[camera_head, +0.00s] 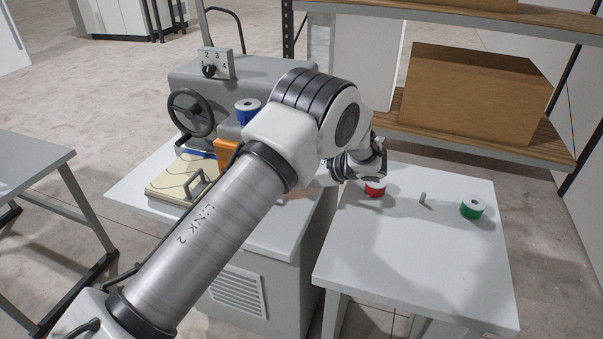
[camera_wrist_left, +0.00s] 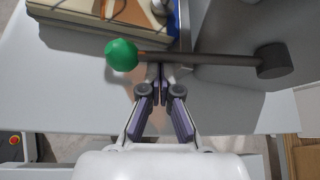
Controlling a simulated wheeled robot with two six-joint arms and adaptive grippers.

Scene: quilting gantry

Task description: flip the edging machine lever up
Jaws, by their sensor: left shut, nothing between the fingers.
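The edging machine (camera_head: 240,72) is a grey body with a handwheel, on a white cabinet in the head view. My left arm hides its lever there. In the left wrist view the lever (camera_wrist_left: 205,59) is a dark rod lying across the picture, from a dark round hub (camera_wrist_left: 273,61) at right to a green ball knob (camera_wrist_left: 122,55) at left. My left gripper (camera_wrist_left: 160,76) is shut and empty. Its fingertips are at the rod's near edge, between knob and hub; I cannot tell if they touch. The fingers are hidden in the head view. My right gripper is not in view.
A numbered dial (camera_head: 214,65) and blue spool (camera_head: 248,110) sit on the machine. A cream quilted piece (camera_head: 170,186) with a handle lies before it. The white side table (camera_head: 410,270) holds a red spool (camera_head: 375,190), a peg and a green spool (camera_head: 473,207). Shelving stands behind.

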